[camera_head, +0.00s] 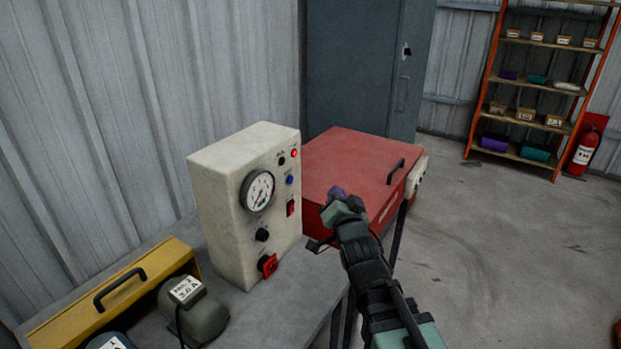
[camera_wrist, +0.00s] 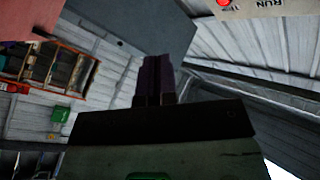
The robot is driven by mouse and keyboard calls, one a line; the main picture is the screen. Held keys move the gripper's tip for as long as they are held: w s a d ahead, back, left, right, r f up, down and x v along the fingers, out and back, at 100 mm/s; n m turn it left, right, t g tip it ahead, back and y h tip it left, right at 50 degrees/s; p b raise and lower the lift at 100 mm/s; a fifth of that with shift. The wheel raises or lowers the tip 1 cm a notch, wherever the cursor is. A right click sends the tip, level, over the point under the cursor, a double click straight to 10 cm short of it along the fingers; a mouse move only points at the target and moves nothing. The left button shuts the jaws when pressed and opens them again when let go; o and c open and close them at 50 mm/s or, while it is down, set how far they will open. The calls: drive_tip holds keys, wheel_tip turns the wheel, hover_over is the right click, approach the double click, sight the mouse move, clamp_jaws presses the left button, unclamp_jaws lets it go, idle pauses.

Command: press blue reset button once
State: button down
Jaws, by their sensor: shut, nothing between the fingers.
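The blue reset button (camera_head: 290,180) is a small round button on the front face of a cream control box (camera_head: 226,200). A lit red lamp (camera_head: 294,153) is above it, and a red rocker switch is below it. My gripper (camera_head: 337,192) is shut and empty, in front and to the right of the box, apart from the button. The blue button is not visible in the wrist view.
A red lidded case (camera_head: 350,165) with a black handle stands just behind my gripper. A yellow toolbox (camera_head: 110,300) and a grey-green motor (camera_head: 195,312) sit on the bench to the left. Open floor lies to the right, before a shelf (camera_head: 530,90).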

drive_tip(key=shift+a, duration=0.1)
approach(295, 170)
drive_tip(key=shift+w+r, duration=0.15)
drive_tip(key=shift+w, duration=0.9)
drive_tip(key=shift+w+r, duration=0.1)
drive_tip(key=shift+w, duration=0.95)
idle(0.6)
drive_tip(key=shift+w+a, duration=0.25)
drive_tip(key=shift+w+a, duration=0.2)
drive_tip(key=shift+a, duration=0.15)
idle(0.7)
drive_tip(key=shift+s+d, duration=0.45)
drive_tip(key=shift+d, duration=0.25)
